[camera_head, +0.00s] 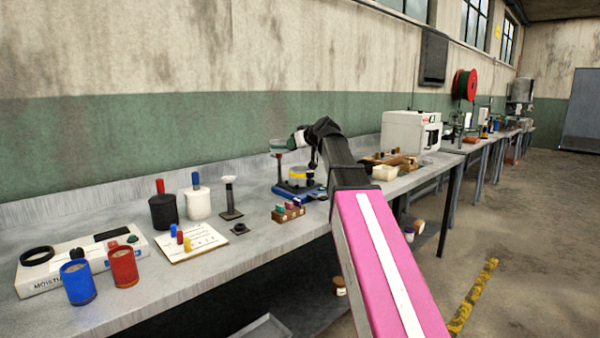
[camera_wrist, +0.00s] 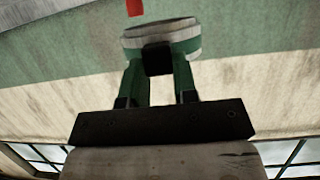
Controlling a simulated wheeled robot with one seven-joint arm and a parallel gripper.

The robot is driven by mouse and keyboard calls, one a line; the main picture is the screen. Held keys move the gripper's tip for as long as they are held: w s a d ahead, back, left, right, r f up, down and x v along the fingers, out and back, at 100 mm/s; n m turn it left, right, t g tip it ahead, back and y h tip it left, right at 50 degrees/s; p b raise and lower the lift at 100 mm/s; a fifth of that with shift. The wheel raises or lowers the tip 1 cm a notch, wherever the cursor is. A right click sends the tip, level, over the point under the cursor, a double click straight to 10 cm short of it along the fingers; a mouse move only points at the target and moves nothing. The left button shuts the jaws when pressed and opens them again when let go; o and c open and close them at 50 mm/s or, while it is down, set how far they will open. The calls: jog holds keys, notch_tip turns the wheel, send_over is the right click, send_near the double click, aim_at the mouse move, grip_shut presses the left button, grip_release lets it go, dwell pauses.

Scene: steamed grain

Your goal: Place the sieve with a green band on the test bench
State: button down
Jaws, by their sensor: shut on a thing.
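The sieve with a green band (camera_head: 278,146) is a pale round dish held up over the bench, left of my bent black arm. In the wrist view the same sieve (camera_wrist: 160,29) sits between the tips of my gripper's two dark green fingers. My gripper (camera_head: 299,138) is shut on the sieve's near side; in the wrist view the gripper (camera_wrist: 160,60) covers part of its wall. The grey test bench (camera_head: 110,205) runs along the wall, and the sieve appears raised above its top.
Below the sieve stand a blue-based device (camera_head: 297,190) with a yellow-banded container and a dark post. A white machine (camera_head: 410,131) stands right. Some bench top between them is bare.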

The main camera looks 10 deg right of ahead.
jog(key=shift+s+a+r, duration=0.1)
jog(key=shift+a+r, duration=0.1)
jog(key=shift+r, duration=0.1)
jog(key=w+d+f, duration=0.8)
jog(key=f, duration=0.2)
jog(key=shift+d+f, duration=0.2)
jog(key=shift+f, duration=0.1)
jog(key=shift+w, duration=0.1)
jog(key=c, duration=0.9)
grip_release()
jog(key=shift+f, duration=0.1)
